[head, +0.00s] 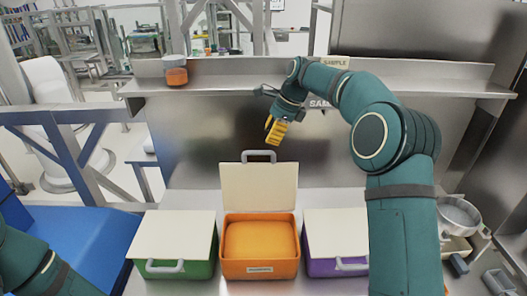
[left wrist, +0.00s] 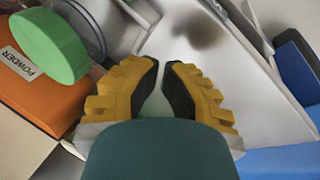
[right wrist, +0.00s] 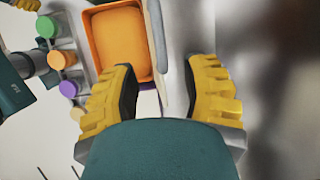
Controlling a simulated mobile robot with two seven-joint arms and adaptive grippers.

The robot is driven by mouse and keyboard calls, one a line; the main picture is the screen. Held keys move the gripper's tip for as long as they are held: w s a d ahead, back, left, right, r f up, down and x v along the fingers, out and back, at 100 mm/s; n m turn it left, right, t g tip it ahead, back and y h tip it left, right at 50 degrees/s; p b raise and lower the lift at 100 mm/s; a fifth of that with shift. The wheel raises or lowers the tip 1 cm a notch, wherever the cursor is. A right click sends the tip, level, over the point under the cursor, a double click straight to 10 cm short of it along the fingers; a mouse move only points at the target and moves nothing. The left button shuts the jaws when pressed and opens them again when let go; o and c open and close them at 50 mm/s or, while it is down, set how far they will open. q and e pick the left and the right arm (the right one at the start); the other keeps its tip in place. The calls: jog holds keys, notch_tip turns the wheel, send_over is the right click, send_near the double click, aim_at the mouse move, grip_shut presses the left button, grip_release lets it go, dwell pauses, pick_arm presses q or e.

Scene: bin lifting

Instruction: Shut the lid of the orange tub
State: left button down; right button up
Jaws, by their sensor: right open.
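The orange tub (head: 260,268) stands in the middle of the bench, and its inside shows. Its cream lid (head: 258,188) is raised upright at the back, with a grey handle (head: 259,155) on its top edge. My right gripper (head: 273,131) is open and empty, above and a little right of the handle and apart from it. In the right wrist view the tub (right wrist: 122,45) shows beyond the fingers (right wrist: 160,90), with the lid (right wrist: 160,50) nearly edge-on.
A green tub (head: 180,270) stands left and a purple tub (head: 335,267) right, both with lids down. A shelf (head: 230,87) runs behind. A pan (head: 458,214) lies at far right. In the left wrist view a green round thing (left wrist: 48,46) is beside an orange surface labelled POWDER.

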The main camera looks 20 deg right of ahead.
jog(key=x, duration=0.6)
jog(key=shift+a+f, duration=0.1)
jog(key=shift+f, duration=0.05)
grip_shut()
